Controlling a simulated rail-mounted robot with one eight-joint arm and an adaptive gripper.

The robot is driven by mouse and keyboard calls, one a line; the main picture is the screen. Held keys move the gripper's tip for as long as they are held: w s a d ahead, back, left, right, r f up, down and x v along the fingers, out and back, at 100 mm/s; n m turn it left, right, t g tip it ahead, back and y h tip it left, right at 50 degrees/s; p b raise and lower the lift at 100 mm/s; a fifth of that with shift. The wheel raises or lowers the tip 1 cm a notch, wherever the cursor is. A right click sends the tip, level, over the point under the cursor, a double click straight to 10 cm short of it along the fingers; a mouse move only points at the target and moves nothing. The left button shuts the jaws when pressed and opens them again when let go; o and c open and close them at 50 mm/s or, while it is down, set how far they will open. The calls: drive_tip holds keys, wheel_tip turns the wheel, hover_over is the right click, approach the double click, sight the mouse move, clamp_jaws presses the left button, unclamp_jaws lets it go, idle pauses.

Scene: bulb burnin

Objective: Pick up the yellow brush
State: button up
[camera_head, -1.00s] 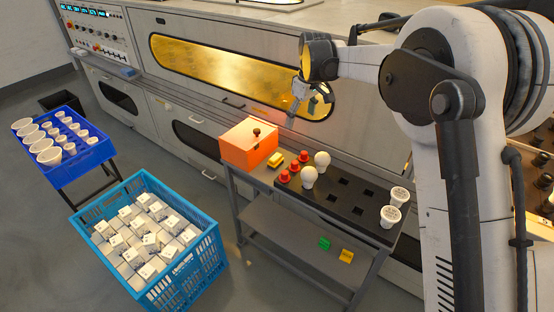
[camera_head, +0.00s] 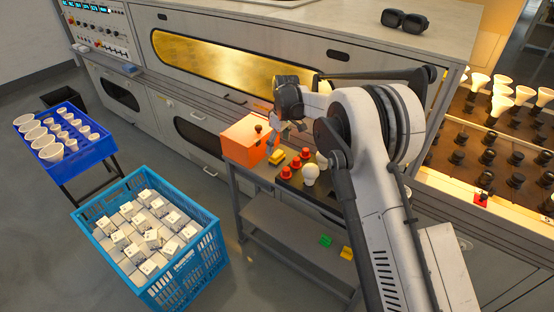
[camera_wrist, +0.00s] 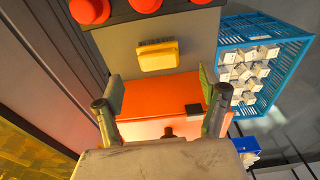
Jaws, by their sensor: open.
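The yellow brush (camera_head: 277,157) lies on the dark top of the cart, between the orange box and the red caps. In the wrist view the yellow brush (camera_wrist: 158,55) shows as a yellow block just beyond my fingertips, roughly centred between them. My gripper (camera_head: 285,130) is above the cart near the orange box, partly hidden by my arm. In the wrist view my gripper (camera_wrist: 160,92) has its two fingers spread wide, with nothing between them. The orange box (camera_wrist: 150,95) shows below and behind the fingers there.
The orange box (camera_head: 243,140) with a dark knob stands left of the brush. Red caps (camera_head: 296,163) and a white bulb (camera_head: 310,174) stand to its right. A blue crate (camera_head: 205,250) of white boxes is at the front left. Green and yellow blocks (camera_head: 346,253) lie on the lower shelf.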

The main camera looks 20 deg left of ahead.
sight(277, 153)
drive_tip(key=shift+w+a+f+b, duration=0.1)
drive_tip(key=shift+a+f+b, duration=0.1)
drive_tip(key=shift+f, duration=1.3)
drive_tip(key=shift+w+a+f+b, duration=0.1)
drive_tip(key=shift+a+f, duration=0.05)
drive_tip(key=shift+f, duration=1.3)
drive_tip(key=c, duration=1.4)
drive_tip(key=shift+r, duration=0.15)
wheel_tip(277, 153, up, 10)
drive_tip(key=shift+f+p, duration=0.15)
drive_tip(key=shift+p, duration=0.3)
